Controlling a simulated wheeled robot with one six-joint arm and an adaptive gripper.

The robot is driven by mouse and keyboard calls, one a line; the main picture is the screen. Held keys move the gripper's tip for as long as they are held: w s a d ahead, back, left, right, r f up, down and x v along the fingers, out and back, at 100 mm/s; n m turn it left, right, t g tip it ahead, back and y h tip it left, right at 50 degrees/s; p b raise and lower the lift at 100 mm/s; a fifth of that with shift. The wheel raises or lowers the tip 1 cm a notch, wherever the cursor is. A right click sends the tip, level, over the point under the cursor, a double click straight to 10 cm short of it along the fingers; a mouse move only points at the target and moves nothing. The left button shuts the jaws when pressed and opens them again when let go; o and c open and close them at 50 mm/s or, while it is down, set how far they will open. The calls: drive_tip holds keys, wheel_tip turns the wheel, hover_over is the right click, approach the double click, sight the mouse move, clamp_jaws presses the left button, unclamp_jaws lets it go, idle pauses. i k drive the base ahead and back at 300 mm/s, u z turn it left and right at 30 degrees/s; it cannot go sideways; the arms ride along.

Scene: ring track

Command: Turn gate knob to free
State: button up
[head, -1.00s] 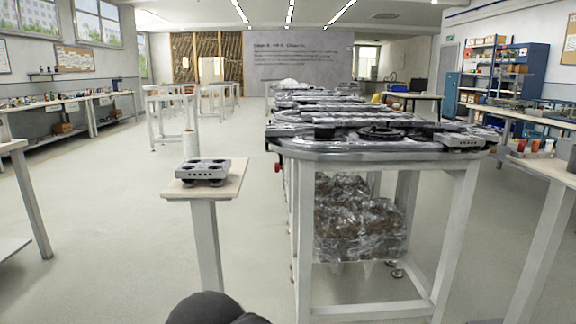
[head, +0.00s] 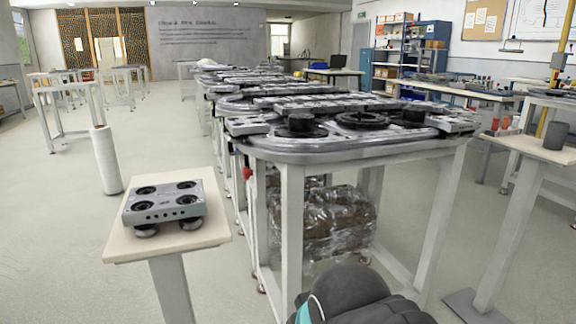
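The ring track (head: 345,152) is a grey oval rail on a white-legged frame right of centre in the head view. Two dark round cylinders (head: 300,122) and (head: 413,114) stand on its near end, with a dark wheel (head: 362,120) between them. A small red knob (head: 247,174) sticks out at the track's near left side, below the rail. I cannot tell for sure which of these is the gate knob, nor its setting. A dark rounded part of my arm shows at the bottom edge. My gripper's fingers are not in view.
A pale stand (head: 215,236) at the left holds a grey carriage (head: 165,203) with black round tops. A white roll (head: 105,160) stands behind it. A wrapped bundle (head: 335,222) sits under the track. A stand with a grey cup (head: 555,135) is at the right. Floor is open at the left.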

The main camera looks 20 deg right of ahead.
sight(246, 173)
drive_tip(key=u, duration=1.95)
drive_tip(key=i, duration=3.45)
drive_tip(key=z, duration=3.85)
